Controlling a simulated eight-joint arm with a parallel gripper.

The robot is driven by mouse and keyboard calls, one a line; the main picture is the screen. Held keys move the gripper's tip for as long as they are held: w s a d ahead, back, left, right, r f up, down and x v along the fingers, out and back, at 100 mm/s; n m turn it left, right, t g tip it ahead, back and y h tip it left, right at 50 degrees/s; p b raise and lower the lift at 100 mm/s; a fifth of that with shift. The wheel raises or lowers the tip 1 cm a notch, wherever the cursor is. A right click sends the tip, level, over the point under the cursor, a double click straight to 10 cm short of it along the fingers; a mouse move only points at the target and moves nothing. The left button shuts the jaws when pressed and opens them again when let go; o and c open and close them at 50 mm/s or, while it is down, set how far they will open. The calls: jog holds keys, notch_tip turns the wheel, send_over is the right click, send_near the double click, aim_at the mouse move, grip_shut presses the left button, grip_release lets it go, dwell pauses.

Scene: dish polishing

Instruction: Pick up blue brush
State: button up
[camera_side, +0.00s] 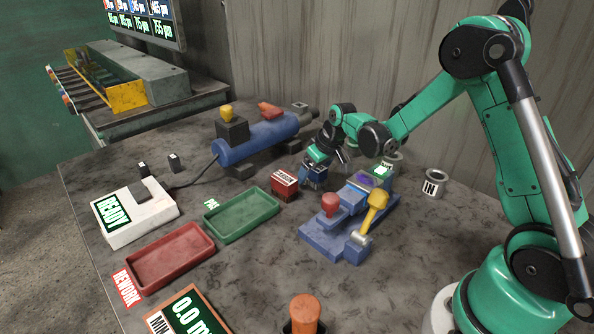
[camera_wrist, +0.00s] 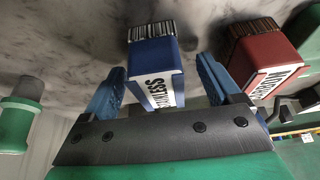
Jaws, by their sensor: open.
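The blue brush (camera_wrist: 152,62) is a blue block with a white lettered label and dark bristles at one end. In the wrist view it lies between the two blue fingers of my gripper (camera_wrist: 160,88), with a visible gap on each side. In the side view the blue brush (camera_side: 313,177) stands on the table below my gripper (camera_side: 322,160), partly hidden by the fingers. My gripper is open around it, and I see no firm contact.
A red brush (camera_side: 284,184) stands close to the left of the blue one. A blue fixture (camera_side: 335,243) with a yellow lever is just in front. Green (camera_side: 242,215) and red (camera_side: 170,256) trays lie further left. A blue motor (camera_side: 255,140) is behind.

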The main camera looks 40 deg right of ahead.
jog(key=shift+c, duration=0.2)
grip_shut()
notch_tip(320, 180, up, 20)
dwell(0.6)
